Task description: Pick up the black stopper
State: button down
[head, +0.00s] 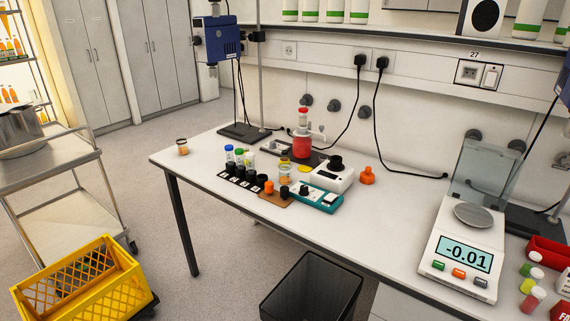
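A small black stopper (285,192) appears to stand on a brown board (275,201) on the bench, beside an orange stopper (268,187). It is small in the head view, and the teal device (325,202) is just to its right. Several other black round pieces, such as the one at the right end of the labelled row (262,180), are close behind it on the left. I cannot tell whether these are stoppers or caps. My gripper is not in view.
Close behind are capped vials (239,155), a small jar (285,174), a white device (334,178) with a black top, and a flask of red liquid (302,145). An orange piece (367,176) stands right of them. Bare bench lies between these and the balance (462,250).

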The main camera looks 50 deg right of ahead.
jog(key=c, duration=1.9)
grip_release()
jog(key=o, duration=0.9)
